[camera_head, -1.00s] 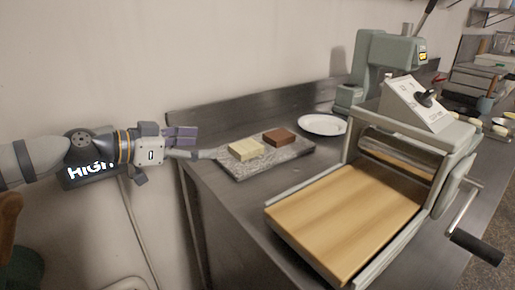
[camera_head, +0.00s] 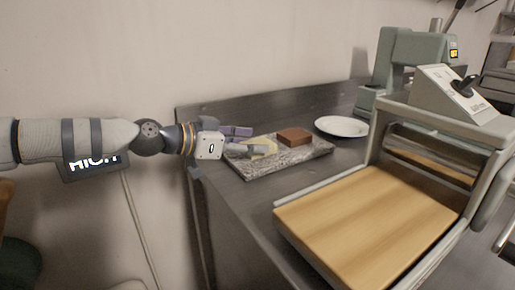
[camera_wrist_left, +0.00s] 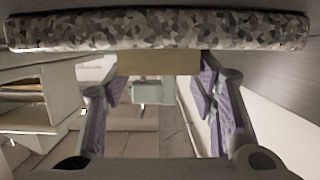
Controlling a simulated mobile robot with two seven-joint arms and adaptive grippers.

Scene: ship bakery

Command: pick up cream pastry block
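The cream pastry block (camera_head: 264,145) lies on the left part of a grey speckled stone slab (camera_head: 270,164), partly hidden behind my lower left finger in the head view. My left gripper (camera_head: 242,140) reaches in from the left, low over the slab, with its fingers around the near end of the block. In the left wrist view the cream block (camera_wrist_left: 158,62) shows ahead, between the tips of my open left gripper (camera_wrist_left: 160,84), below the slab edge (camera_wrist_left: 160,30). I cannot tell whether the fingers touch it. My right gripper is not in view.
A brown block (camera_head: 294,137) sits on the slab to the right of the cream one. A white plate (camera_head: 341,126) lies behind. A machine with a wooden board (camera_head: 365,225) fills the right front. The steel counter's back ledge (camera_head: 270,108) runs along the wall.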

